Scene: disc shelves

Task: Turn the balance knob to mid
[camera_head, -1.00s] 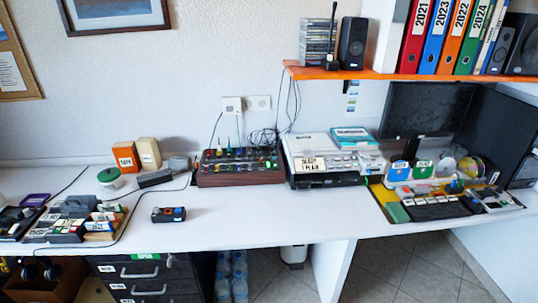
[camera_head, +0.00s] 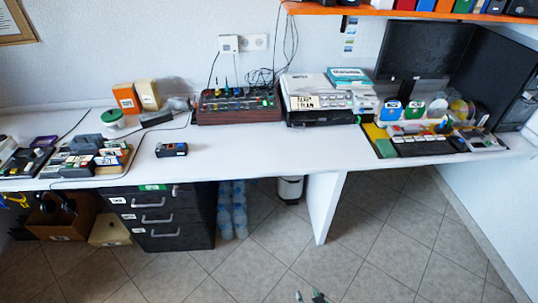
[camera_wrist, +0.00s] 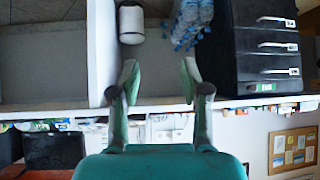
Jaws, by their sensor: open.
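A dark red-brown box with many coloured knobs and sticks (camera_head: 238,105) stands at the back of the white desk, left of the middle in the head view. Which of its knobs is the balance knob is too small to tell, and no label can be read. My gripper (camera_wrist: 160,78) is open and empty in the wrist view, with the desk edge beyond its fingers. That view shows the room upside down. In the head view only the tips of my gripper (camera_head: 314,297) show at the bottom edge, over the floor, far from the knob box.
A white and black device (camera_head: 306,103) stands just right of the knob box. A small black device (camera_head: 171,150) lies nearer the desk's front. The white desk (camera_head: 260,152) is clear in front of the knob box. Black drawers (camera_head: 160,218) and a support panel (camera_head: 323,205) stand below.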

